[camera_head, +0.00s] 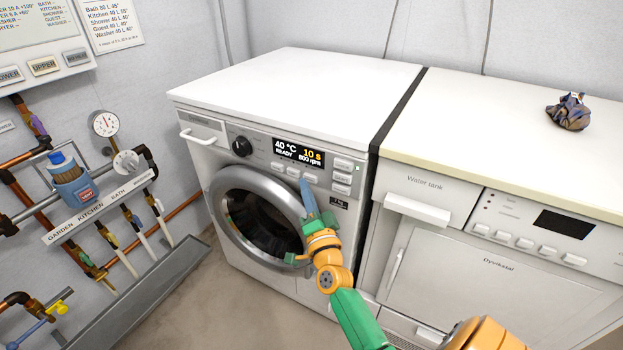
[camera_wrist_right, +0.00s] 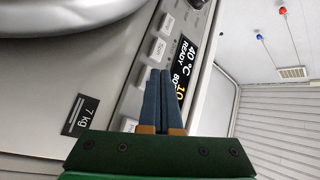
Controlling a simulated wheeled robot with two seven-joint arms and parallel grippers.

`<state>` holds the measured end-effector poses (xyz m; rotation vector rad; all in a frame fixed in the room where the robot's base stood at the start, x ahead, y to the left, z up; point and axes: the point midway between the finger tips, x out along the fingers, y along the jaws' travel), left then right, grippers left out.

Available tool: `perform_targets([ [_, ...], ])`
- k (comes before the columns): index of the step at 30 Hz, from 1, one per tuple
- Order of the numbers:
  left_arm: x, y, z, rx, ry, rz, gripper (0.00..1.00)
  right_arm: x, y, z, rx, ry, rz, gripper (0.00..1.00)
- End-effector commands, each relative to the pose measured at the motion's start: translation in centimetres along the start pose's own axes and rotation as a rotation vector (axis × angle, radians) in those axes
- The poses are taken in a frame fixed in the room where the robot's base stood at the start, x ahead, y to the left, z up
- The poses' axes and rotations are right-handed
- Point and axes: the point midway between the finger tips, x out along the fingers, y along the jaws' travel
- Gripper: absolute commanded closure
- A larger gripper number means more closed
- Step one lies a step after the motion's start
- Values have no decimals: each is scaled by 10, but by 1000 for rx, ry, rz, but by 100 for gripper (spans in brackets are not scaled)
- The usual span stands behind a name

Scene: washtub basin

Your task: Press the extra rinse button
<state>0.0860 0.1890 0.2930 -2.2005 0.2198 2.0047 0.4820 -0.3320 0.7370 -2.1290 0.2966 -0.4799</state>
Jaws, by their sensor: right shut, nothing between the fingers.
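The white washing machine (camera_head: 300,75) has a control panel with a lit display (camera_head: 298,154) reading 40 °C, READY, 10 s and 800 rpm. A row of small buttons (camera_head: 292,170) runs below the display, and a column of buttons (camera_head: 342,178) stands right of it. In the right wrist view the fingertips (camera_wrist_right: 161,76) overlap the display and button row; contact cannot be told. My left gripper is out of view.
The round door (camera_head: 258,215) is closed below the panel. A dial (camera_head: 242,146) sits left of the display. A dryer (camera_head: 480,250) stands to the right, with a crumpled cloth (camera_head: 570,111) on top. Pipes and a gauge (camera_head: 104,123) line the left wall.

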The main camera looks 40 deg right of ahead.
Motion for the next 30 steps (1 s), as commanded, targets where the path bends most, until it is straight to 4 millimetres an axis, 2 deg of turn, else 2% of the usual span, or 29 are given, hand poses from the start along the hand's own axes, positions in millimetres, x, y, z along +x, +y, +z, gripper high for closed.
perform_targets([
  [30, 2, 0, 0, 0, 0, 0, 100, 6, 5, -5, -1, 0, 0, 100],
])
